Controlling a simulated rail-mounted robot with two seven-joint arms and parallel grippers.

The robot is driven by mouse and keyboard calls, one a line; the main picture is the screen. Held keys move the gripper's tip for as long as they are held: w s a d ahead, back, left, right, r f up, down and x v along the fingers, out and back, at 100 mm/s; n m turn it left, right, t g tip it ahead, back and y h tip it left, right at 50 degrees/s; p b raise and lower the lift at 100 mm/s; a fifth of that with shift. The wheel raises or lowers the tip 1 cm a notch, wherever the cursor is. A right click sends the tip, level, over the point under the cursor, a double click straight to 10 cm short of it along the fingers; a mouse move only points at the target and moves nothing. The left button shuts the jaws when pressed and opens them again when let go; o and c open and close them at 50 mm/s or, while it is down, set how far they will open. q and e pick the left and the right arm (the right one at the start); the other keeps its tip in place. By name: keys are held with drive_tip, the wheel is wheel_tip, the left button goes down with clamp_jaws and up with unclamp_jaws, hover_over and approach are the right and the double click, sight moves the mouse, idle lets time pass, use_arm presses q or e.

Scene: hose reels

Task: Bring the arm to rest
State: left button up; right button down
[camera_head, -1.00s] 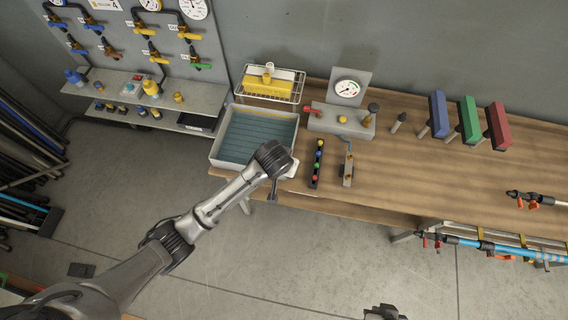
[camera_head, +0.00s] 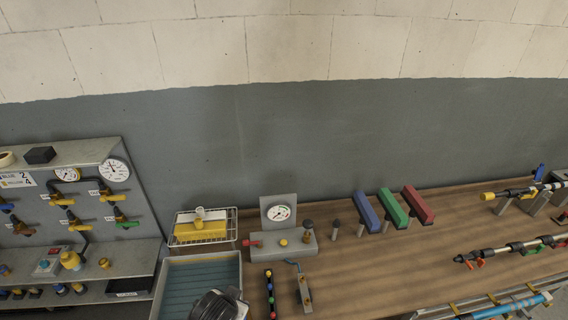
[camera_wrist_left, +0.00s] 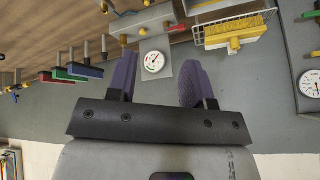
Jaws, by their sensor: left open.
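My left arm shows only as a dark rounded part (camera_head: 220,305) at the bottom edge of the head view, in front of the grey basin. Its fingers cannot be made out there. In the left wrist view my left gripper (camera_wrist_left: 160,78) has two dark purple fingers standing well apart, with nothing held between them. The pressure gauge (camera_wrist_left: 154,63) shows in the background between the fingers. My right gripper is not in view.
A wooden bench (camera_head: 360,270) runs along the grey wall. On it are a grey basin (camera_head: 160,290), a wire basket with a yellow brush (camera_head: 200,230), a gauge block (camera_head: 284,245), and blue, green and red blocks (camera_head: 393,208). A valve panel (camera_head: 85,190) stands left; hose lances (camera_head: 515,245) lie right.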

use_arm(q)
drive_tip(key=s+a+r+t, duration=0.3)
drive_tip(key=s+a+r, duration=0.1)
drive_tip(key=s+r, duration=0.35)
drive_tip(key=s+a+f+n+g+p, duration=0.1)
drive_tip(key=s+f+g, duration=0.1)
drive_tip(key=s, duration=0.5)
drive_tip(key=s+a+f+n+g+p, duration=0.1)
drive_tip(key=s+a+f+g, duration=0.1)
drive_tip(key=s+f, duration=0.3)
drive_tip(key=s+a+f+g+p, duration=0.1)
drive_tip(key=s+f, duration=0.2)
drive_tip(key=s, duration=0.8)
drive_tip(key=shift+a+f+n+g, duration=0.15)
drive_tip(key=shift+f+n+g, duration=0.1)
drive_tip(key=shift+n+g, duration=0.15)
drive_tip(key=shift+s, duration=0.1)
